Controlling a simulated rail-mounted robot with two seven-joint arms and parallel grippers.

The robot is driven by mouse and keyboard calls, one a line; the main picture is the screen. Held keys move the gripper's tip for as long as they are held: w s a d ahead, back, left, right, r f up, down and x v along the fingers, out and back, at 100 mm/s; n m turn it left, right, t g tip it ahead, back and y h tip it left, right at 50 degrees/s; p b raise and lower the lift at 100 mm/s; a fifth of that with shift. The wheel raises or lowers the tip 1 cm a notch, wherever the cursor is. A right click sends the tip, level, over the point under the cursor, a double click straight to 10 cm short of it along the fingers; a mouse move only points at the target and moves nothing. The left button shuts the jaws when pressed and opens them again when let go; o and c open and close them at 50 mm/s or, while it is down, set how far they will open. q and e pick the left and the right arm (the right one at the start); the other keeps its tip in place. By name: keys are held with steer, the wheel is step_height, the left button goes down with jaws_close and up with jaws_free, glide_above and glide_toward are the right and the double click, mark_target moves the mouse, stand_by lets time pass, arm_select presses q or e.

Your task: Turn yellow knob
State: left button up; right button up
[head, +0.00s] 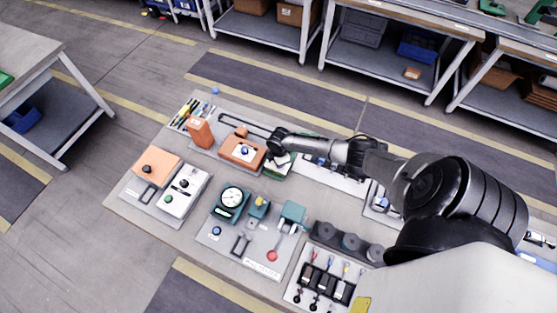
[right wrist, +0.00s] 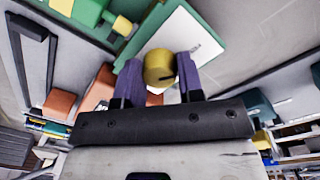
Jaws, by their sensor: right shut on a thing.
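The yellow knob (right wrist: 158,65) shows in the right wrist view, in front of a green box with a white panel (right wrist: 185,42). My right gripper (right wrist: 157,74) has its two purple-grey fingers on either side of the knob and is shut on it. A dark mark shows on the knob's face. In the head view my right gripper (head: 276,142) is at the green box (head: 281,166) near the table's back, and the knob is hidden there. My left gripper is not in view.
An orange box with a blue button (head: 243,151) stands just left of the right gripper. My right arm spans the table's right side.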

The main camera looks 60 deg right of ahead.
steer(key=o, duration=0.9)
steer(key=shift+o, duration=0.2)
step_height(320, 180, up, 14)
steer(key=p, duration=0.1)
steer(key=shift+s+a, duration=0.25)
steer(key=shift+s, duration=0.05)
steer(key=shift+f, duration=0.1)
